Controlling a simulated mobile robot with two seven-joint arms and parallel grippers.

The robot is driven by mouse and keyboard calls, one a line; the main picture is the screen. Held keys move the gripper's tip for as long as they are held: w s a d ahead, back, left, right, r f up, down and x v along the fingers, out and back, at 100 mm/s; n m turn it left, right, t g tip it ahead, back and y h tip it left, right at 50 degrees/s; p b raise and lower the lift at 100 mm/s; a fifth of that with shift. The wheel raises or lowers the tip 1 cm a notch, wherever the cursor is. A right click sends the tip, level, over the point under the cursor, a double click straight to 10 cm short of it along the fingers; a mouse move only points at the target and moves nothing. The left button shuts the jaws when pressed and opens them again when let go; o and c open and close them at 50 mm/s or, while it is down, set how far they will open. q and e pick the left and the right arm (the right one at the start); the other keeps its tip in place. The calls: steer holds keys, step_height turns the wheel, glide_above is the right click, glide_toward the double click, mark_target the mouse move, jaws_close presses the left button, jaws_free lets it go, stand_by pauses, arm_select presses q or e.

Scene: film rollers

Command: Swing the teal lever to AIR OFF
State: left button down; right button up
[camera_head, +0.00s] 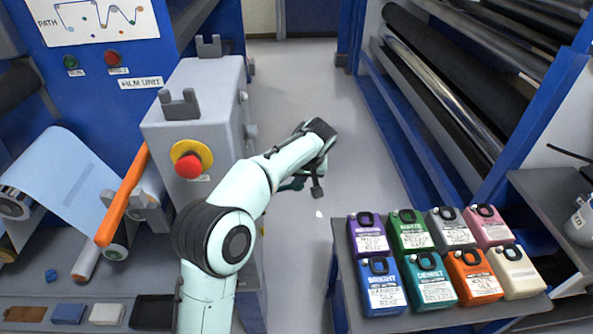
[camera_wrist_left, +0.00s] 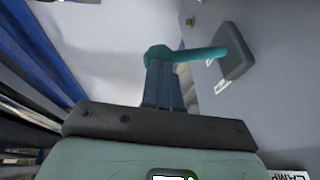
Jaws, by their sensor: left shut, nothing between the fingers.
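The teal lever (camera_wrist_left: 200,54) shows in the left wrist view as a round bar with a wider end, joined to a dark grey mount (camera_wrist_left: 238,52) on a pale grey panel. My left gripper (camera_wrist_left: 161,72) is shut with nothing between its fingers. Its fingertips overlap the wide end of the lever in that view; I cannot tell whether they touch. In the head view my left gripper (camera_head: 318,188) hangs to the right of the grey machine housing (camera_head: 203,133). My forearm covers part of this area, so the lever's position is unclear there. No AIR OFF label is readable.
A red button on a yellow collar (camera_head: 188,164) is on the housing front, left of my arm. A cart (camera_head: 430,318) with several coloured ink containers stands at the lower right. Black rollers (camera_head: 450,60) line the right side. The floor aisle (camera_head: 310,90) between is clear.

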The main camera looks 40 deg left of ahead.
arm_select(q)
step_height(320, 180, down, 10)
steer(key=w+d+m+g+y+p, duration=0.1)
steer(key=g+y+p, duration=0.1)
steer(key=y, duration=0.3)
steer(key=shift+w+d+g, duration=0.15)
steer(key=shift+d+g, duration=0.1)
steer(key=shift+g, duration=0.65)
arm_select(e)
steer(key=shift+w+r, duration=0.55)
steer(key=shift+r, duration=0.25)
steer(key=shift+w+r, duration=0.55)
steer(key=shift+r, duration=0.2)
arm_select(q)
steer(key=shift+r, duration=0.1)
arm_select(e)
steer(key=shift+d, duration=0.1)
